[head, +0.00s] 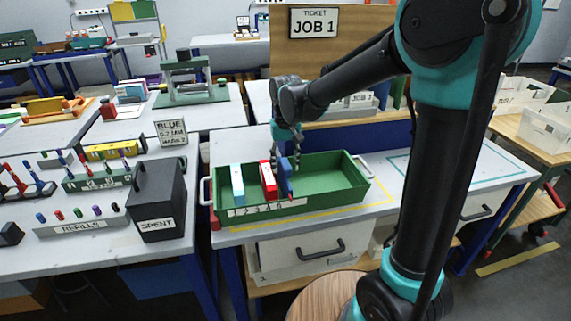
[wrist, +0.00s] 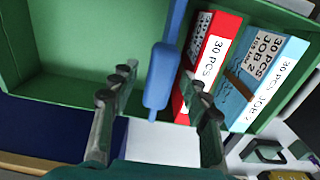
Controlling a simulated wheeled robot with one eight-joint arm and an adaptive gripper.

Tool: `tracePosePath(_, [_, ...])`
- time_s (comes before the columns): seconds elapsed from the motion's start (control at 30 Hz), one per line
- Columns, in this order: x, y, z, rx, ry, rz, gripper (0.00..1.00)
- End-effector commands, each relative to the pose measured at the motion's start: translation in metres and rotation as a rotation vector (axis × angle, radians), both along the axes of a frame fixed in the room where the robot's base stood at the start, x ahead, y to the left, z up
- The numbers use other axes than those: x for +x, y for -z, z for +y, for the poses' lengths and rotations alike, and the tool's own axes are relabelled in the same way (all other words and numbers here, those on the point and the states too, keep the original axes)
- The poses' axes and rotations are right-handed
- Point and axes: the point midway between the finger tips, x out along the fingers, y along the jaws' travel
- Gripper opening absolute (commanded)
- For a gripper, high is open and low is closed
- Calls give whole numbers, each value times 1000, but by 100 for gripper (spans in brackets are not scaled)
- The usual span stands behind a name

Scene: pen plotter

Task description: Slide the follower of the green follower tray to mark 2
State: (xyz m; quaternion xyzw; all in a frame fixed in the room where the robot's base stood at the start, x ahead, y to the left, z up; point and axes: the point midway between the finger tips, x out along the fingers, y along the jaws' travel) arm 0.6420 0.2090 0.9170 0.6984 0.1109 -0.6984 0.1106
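The green follower tray (head: 335,190) sits on the grey bench, with a white strip of number marks (head: 262,207) on its front wall. The blue follower (head: 285,178) stands inside, just right of a red box (head: 268,180); a light blue box (head: 237,183) is further left. My gripper (head: 291,140) is over the follower's top. In the wrist view my gripper (wrist: 160,90) is open, its fingers on either side of the blue follower (wrist: 161,80) with gaps showing. The right finger overlaps the red box (wrist: 208,60). The follower's exact mark is too small to tell.
The tray's right part is empty. A dark SPENT bin (head: 156,200) and a refills rack (head: 82,222) stand on the left bench. A JOB 1 ticket board (head: 314,23) stands behind. Yellow tape (head: 345,212) marks the bench before the tray.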

Motion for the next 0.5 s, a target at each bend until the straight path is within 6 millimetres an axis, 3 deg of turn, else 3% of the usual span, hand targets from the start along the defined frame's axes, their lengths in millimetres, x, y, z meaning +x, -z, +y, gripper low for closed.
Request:
tracePosePath(0.27, [0,-8,0,0,0,0,47])
tracePosePath(0.5, [0,-49,0,0,0,0,47])
